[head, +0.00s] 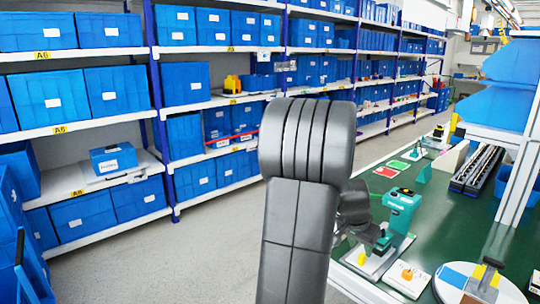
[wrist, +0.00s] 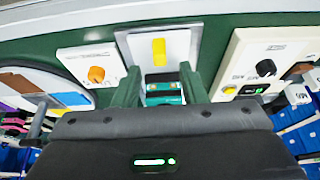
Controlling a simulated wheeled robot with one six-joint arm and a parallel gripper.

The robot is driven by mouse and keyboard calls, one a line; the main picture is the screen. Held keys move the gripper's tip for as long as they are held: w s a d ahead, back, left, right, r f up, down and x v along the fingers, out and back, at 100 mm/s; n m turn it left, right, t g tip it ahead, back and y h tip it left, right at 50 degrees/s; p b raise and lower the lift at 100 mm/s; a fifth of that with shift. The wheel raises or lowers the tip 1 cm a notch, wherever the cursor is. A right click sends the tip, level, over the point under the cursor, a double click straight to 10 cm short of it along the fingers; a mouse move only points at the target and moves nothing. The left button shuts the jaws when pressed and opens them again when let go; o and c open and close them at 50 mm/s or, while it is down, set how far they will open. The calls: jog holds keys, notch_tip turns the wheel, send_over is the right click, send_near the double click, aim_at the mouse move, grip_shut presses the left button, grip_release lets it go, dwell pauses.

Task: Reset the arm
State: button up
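A yellow switch knob (wrist: 159,51) stands upright on a white and grey plate at the top middle of the wrist view; the head view shows it low on the green bench (head: 361,259). To its left in the wrist view is an orange rotary knob (wrist: 96,74) on a white plate, also in the head view (head: 407,274). To its right is a black rotary knob (wrist: 265,68) on a cream panel. My gripper (wrist: 159,82) has its two dark green fingers apart, one either side of a teal device (wrist: 164,93). No finger visibly touches a knob.
The teal device stands on the bench in the head view (head: 402,208). A round board (head: 475,286) lies at the bench's near right. Black rails (head: 477,168) lie farther back. Shelves of blue boxes (head: 120,90) line the left, with clear floor (head: 215,250) before them.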

aim_at(362, 255)
jog(key=x, duration=0.5)
jog(key=shift+w+d+f, duration=0.1)
jog(key=shift+d+f, duration=0.1)
jog(key=shift+f, duration=0.15)
jog(key=shift+w+d, duration=0.1)
jog(key=shift+r, duration=0.15)
jog(key=v, duration=1.4)
jog(key=x, duration=1.4)
jog(key=shift+f, duration=0.3)
jog(key=w+d+p, duration=0.2)
jog(key=shift+d+r+p, duration=0.15)
jog(key=shift+r+p, duration=0.15)
jog(key=shift+r, duration=0.05)
jog(key=shift+w+d+f+p, duration=0.1)
jog(key=shift+w+d+p, duration=0.4)
jog(key=shift+w+d, duration=0.15)
